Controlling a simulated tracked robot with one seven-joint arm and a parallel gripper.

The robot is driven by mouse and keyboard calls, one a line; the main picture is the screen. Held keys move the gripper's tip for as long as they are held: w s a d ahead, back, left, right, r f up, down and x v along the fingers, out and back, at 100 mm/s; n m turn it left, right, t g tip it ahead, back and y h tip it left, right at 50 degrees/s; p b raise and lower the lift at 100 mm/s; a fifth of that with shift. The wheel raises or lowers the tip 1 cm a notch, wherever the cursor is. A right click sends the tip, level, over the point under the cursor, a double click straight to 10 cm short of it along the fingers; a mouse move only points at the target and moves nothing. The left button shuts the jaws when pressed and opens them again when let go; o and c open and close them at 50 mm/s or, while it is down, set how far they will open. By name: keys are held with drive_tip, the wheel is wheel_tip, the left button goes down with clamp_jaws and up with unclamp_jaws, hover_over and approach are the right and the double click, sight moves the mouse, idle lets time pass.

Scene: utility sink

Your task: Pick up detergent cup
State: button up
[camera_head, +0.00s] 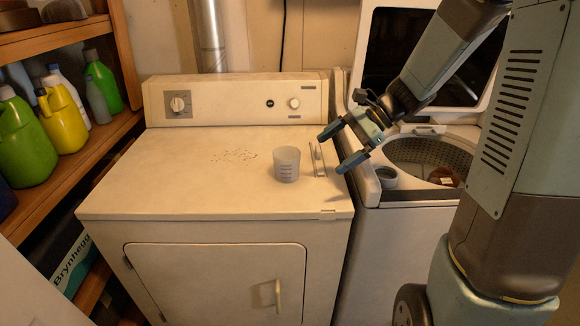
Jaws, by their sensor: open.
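The detergent cup (286,165), a translucent whitish measuring cup with faint markings, stands upright on the dryer top (150,190), right of its middle. My gripper (333,151) is open and empty. It reaches in from the right, its two fingers pointing left and down toward the dryer's right edge. In the picture the fingertips are to the right of the cup and apart from it. How high they are above the dryer top is hard to tell.
A small metal tong-like object (318,160) is right of the cup, near the fingers. Small crumbs (235,156) lie left of it. The open washer (430,160) stands at right, with a small grey cup (386,178) on its rim. Shelves with bottles (62,118) stand at left.

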sight(287, 165)
drive_tip(key=w+f+m+y, duration=0.1)
drive_tip(key=w+m, duration=0.1)
drive_tip(key=w+f+m+t+y, duration=0.1)
drive_tip(key=w+f+m, duration=0.1)
drive_tip(key=w, duration=0.1)
drive_tip(key=w+d+f+m+y, duration=0.1)
drive_tip(key=w+f, duration=0.1)
drive_tip(key=shift+w+f+m+t+y, duration=0.2)
drive_tip(key=shift+w+m+t+y, duration=0.1)
drive_tip(key=shift+m+t, duration=0.1)
drive_tip(key=shift+w+a+f, duration=0.1)
drive_tip(key=shift+w+f, duration=0.05)
drive_tip(key=x, duration=1.3)
drive_tip(key=shift+a+f, duration=0.1)
drive_tip(key=shift+a, duration=0.15)
drive_tip(key=c, duration=1)
